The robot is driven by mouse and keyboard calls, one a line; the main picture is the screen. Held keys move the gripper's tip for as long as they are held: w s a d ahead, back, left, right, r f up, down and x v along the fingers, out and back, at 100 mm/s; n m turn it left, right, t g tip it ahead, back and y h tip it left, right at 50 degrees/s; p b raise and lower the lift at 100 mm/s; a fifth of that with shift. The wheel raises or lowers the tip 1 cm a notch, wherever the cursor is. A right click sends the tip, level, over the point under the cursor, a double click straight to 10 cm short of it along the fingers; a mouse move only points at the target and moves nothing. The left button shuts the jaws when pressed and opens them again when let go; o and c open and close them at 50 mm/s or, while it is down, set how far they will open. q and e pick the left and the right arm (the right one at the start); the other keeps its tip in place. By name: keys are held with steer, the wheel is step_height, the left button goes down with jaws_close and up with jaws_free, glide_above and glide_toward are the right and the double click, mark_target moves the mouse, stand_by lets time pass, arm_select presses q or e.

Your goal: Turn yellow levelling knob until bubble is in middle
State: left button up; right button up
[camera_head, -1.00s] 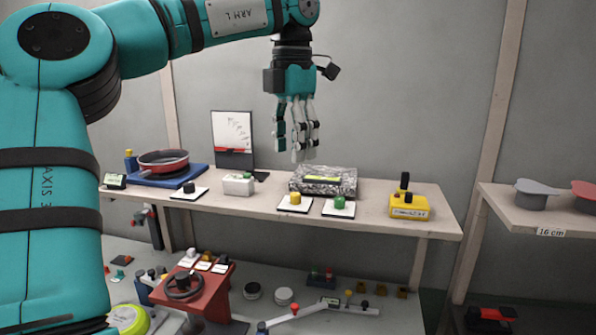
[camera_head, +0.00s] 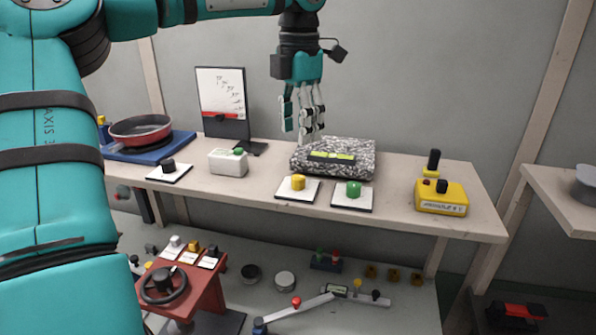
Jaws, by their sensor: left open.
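A yellow levelling knob (camera_head: 298,182) stands on a white square plate on the table, left of a green knob (camera_head: 353,189) on a similar plate. Behind them a speckled grey block (camera_head: 362,150) carries a yellow-green bubble level (camera_head: 332,157); the bubble is too small to place. My left gripper (camera_head: 305,138) is open and empty, fingers pointing down. It hangs above the back of the table, at the left end of the speckled block in the picture, apart from the yellow knob. My right gripper is not in view.
A red pan (camera_head: 141,130) sits on a blue base at the left. A black knob (camera_head: 168,164), a white box (camera_head: 229,163) and a display stand (camera_head: 222,97) are also on the table (camera_head: 400,200). A yellow control box (camera_head: 441,197) stands at the right.

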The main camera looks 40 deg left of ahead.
mark_target(298, 176)
arm_select(q)
steer(key=f+p, duration=0.1)
steer(key=f, duration=0.8)
steer(key=shift+w+a+f+p, duration=0.15)
steer(key=shift+a+f+p, duration=0.05)
steer(key=shift+f+p, duration=0.15)
steer(key=shift+f, duration=0.5)
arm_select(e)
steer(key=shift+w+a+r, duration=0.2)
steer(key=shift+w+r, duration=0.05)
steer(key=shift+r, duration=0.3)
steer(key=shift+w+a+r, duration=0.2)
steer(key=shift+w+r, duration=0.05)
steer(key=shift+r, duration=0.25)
